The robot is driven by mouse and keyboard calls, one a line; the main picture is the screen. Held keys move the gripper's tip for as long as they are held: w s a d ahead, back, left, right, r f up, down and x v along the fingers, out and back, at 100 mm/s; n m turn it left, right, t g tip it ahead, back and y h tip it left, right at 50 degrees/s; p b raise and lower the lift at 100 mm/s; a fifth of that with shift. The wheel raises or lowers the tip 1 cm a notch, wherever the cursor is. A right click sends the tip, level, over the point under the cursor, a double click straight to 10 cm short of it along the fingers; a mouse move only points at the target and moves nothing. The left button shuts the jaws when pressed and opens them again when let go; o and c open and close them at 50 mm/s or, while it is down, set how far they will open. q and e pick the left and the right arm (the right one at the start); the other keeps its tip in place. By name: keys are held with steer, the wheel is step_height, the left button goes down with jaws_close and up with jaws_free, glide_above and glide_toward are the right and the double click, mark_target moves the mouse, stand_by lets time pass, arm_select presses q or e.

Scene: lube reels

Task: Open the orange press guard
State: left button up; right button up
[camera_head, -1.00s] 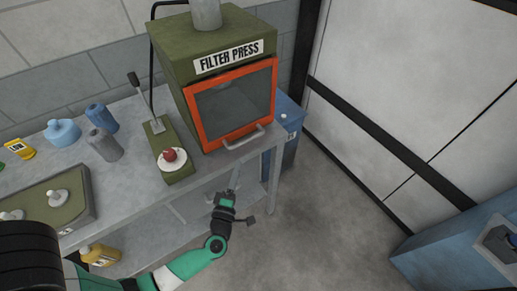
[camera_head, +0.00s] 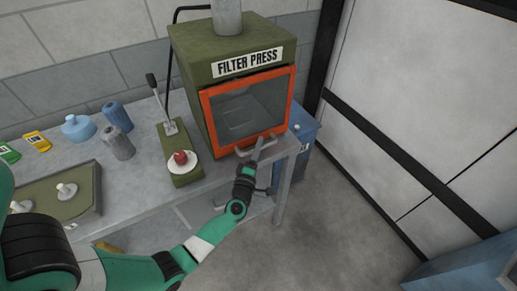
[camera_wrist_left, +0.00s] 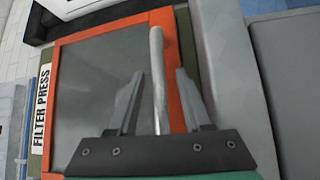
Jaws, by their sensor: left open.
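The orange press guard (camera_head: 204,112) is an orange frame around a dark window on the front of the green filter press (camera_head: 190,50). It looks shut. A grey bar handle (camera_head: 243,151) runs along its lower edge. In the left wrist view the guard (camera_wrist_left: 165,20) appears turned sideways, with the handle (camera_wrist_left: 157,60) between my open fingers. My left gripper (camera_head: 257,148) is at the handle, its fingers on either side of the bar; I cannot tell whether they touch it. My right gripper is not in view.
A green control box with a red button (camera_head: 181,158) and a lever (camera_head: 155,90) stands left of the press on the grey bench (camera_head: 130,175). Several bottles (camera_head: 118,143) stand farther left. A blue cabinet (camera_head: 300,130) stands right of the press.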

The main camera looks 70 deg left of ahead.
arm_select(q)
steer(key=shift+c, duration=0.2)
jaws_close()
stand_by(1.2)
